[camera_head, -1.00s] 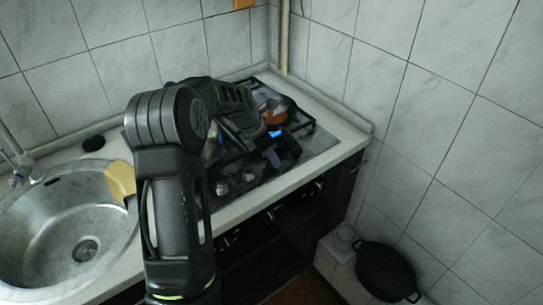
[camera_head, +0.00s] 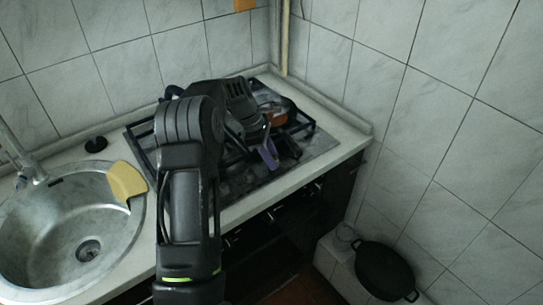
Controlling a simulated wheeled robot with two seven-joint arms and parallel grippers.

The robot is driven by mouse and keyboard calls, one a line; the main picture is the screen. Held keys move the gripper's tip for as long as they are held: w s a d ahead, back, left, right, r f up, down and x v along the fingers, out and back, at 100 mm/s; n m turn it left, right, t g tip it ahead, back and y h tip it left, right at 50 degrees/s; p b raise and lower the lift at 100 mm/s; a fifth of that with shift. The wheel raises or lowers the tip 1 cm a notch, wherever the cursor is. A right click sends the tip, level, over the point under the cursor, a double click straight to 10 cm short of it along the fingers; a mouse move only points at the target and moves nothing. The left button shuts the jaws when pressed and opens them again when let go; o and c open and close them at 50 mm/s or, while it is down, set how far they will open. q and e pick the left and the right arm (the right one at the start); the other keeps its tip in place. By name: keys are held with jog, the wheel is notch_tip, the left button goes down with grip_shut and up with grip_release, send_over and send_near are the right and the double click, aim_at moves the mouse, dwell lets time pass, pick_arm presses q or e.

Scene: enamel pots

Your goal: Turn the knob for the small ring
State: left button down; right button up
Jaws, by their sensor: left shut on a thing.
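The gas hob (camera_head: 318,148) is set in the worktop in the corner, with dark grates over its rings. My left arm reaches across it from the lower left. Which ring that knob serves cannot be told. An orange-brown pot (camera_head: 278,118) stands behind the gripper, partly covered. My right gripper is not in view.
A round steel sink (camera_head: 25,240) is at the left, with a yellow cloth (camera_head: 126,180) on its rim and a black plug (camera_head: 96,144) behind. A tiled wall closes the right side. A dark lidded pot (camera_head: 385,271) stands low at the right.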

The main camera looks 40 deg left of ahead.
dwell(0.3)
pick_arm(q)
jog(key=c, duration=1)
grip_release()
jog(key=shift+c, duration=0.2)
jog(key=b+v, duration=0.1)
jog(key=v, duration=0.6)
jog(key=shift+a+r, duration=0.2)
jog(key=shift+r, duration=0.15)
jog(key=shift+s+f, duration=0.1)
jog(key=shift+s, duration=0.05)
